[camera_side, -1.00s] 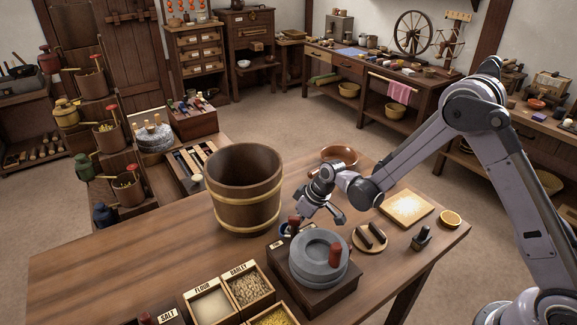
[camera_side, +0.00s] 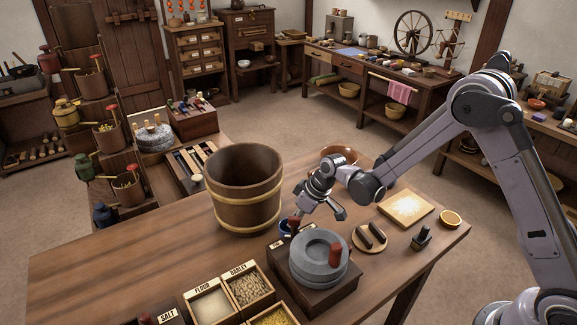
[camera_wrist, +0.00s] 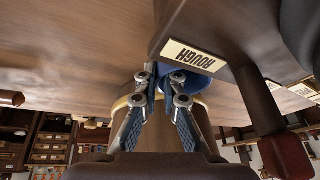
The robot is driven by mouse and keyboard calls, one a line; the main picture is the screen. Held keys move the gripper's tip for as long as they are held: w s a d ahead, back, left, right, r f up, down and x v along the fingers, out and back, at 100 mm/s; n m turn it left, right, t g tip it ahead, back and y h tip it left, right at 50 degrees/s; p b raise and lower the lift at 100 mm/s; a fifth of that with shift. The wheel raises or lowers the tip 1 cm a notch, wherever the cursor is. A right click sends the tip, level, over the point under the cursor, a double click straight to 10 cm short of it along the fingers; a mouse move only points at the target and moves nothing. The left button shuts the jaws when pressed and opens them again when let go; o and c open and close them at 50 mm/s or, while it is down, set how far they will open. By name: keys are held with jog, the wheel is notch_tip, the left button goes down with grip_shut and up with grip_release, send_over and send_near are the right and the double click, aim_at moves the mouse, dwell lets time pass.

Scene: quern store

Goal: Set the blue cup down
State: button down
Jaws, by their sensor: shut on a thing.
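In the wrist view the blue cup (camera_wrist: 196,88) is at my fingertips, beside the label ROUGH. My gripper (camera_wrist: 164,78) is shut on the cup. In the side view my gripper (camera_side: 296,213) reaches down from the right, behind the quern. I cannot tell whether the cup's base touches the table.
The grey stone quern (camera_side: 318,258) on its dark base stands just in front of the cup. The large wooden bucket (camera_side: 243,188) stands close on the left. A round board (camera_side: 369,238) with dark pieces lies to the right. The table's left part (camera_side: 120,255) is clear.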

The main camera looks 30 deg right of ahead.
notch_tip(320, 180, up, 22)
jog(key=w+a, duration=0.1)
jog(key=a, duration=0.2)
jog(key=w+a, duration=0.2)
jog(key=a, duration=0.1)
jog(key=w+a, duration=0.2)
jog(key=a, duration=0.2)
jog(key=w+a, duration=0.2)
jog(key=a, duration=1.1)
notch_tip(320, 180, down, 19)
jog(key=shift+r, duration=0.1)
jog(key=shift+f, duration=2.25)
jog(key=shift+f, duration=0.1)
jog(key=c, duration=1.5)
grip_release()
